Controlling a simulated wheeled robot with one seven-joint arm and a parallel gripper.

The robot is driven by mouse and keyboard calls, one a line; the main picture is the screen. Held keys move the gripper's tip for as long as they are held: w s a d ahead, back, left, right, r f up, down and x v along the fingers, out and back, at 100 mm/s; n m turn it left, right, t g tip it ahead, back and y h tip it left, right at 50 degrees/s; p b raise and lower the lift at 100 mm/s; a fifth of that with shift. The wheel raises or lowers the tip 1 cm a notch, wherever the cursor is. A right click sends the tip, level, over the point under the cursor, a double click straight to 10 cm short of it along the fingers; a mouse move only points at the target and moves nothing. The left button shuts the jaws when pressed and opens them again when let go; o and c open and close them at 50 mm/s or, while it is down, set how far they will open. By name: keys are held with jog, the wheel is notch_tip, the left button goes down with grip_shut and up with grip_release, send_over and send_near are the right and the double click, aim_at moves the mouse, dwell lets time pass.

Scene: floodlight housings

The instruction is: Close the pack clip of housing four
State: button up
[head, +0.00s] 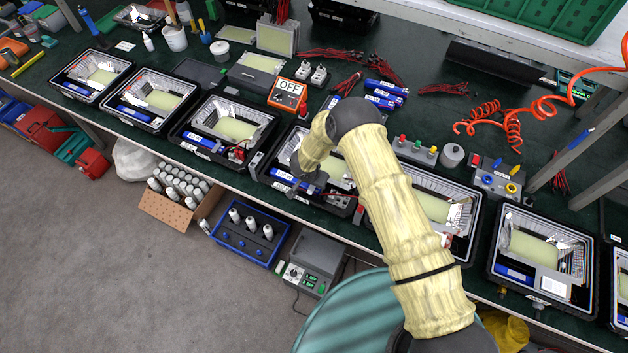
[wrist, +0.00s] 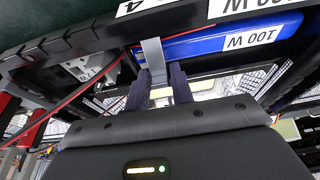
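Housing four (head: 335,200), a black-rimmed case with a pale yellow panel, stands in the bench row; my arm partly covers it. Its blue pack (head: 283,175) lies along the near side. In the wrist view the pack (wrist: 220,38) carries a white "100 W" label, and a "4" shows on the rim. A grey pack clip (wrist: 152,52) crosses the pack's edge; I cannot tell whether it is latched. My gripper (wrist: 158,75) has its two dark fingers apart, with the clip's lower end showing between them. Contact cannot be made out.
Similar housings stand on both sides, including one at left (head: 225,128) and one at right (head: 540,248). A red wire (wrist: 75,100) runs beside the clip. Blue packs and a button box (head: 414,150) lie further back.

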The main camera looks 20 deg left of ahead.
jog(key=shift+o, duration=1.3)
jog(key=b+v, duration=0.3)
jog(key=v, duration=1.4)
jog(key=shift+r, duration=0.15)
